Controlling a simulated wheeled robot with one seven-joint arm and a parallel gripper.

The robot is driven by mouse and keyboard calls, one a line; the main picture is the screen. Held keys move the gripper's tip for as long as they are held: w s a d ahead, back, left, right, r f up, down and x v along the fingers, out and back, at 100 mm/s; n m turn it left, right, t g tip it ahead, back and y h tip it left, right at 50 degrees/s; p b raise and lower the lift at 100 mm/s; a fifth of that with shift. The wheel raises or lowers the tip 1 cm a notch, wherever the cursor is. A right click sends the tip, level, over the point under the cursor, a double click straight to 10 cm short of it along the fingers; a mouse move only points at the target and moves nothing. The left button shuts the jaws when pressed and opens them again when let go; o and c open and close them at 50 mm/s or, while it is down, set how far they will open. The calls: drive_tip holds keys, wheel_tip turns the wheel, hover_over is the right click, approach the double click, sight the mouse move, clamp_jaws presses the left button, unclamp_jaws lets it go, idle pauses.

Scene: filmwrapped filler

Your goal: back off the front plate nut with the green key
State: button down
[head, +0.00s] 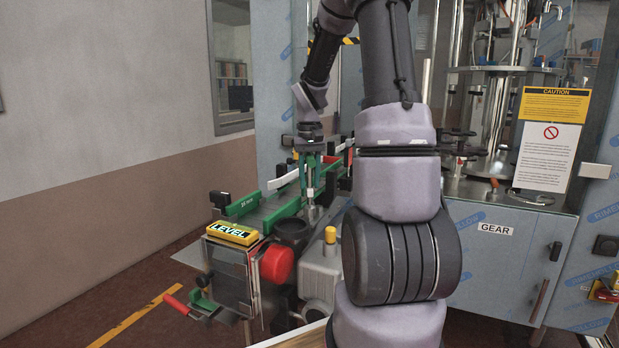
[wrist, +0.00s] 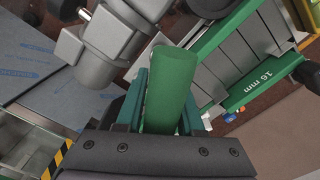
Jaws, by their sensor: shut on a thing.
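My gripper (head: 311,172) hangs fingers-down over the conveyor in the head view, left of my forearm. In the wrist view my gripper (wrist: 163,108) is shut on the green key (wrist: 171,84), seen as a thick green cylinder between the teal fingers. The key's lower end is hidden in the wrist view. In the head view a thin light shaft shows below the fingers, close to the conveyor's near end. I cannot make out the front plate nut in either view, nor whether the key touches it.
The conveyor has green side guides (head: 248,203). A yellow LEVEL box (head: 232,234), a red knob (head: 276,263) and a yellow-capped post (head: 330,235) crowd its near end. A grey metal fitting (wrist: 112,42) lies close beside the key. The machine cabinet (head: 495,255) stands right.

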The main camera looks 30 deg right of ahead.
drive_tip(key=shift+f, duration=0.65)
drive_tip(key=shift+n, duration=1.6)
drive_tip(key=n, duration=0.3)
drive_tip(key=shift+n, duration=1.7)
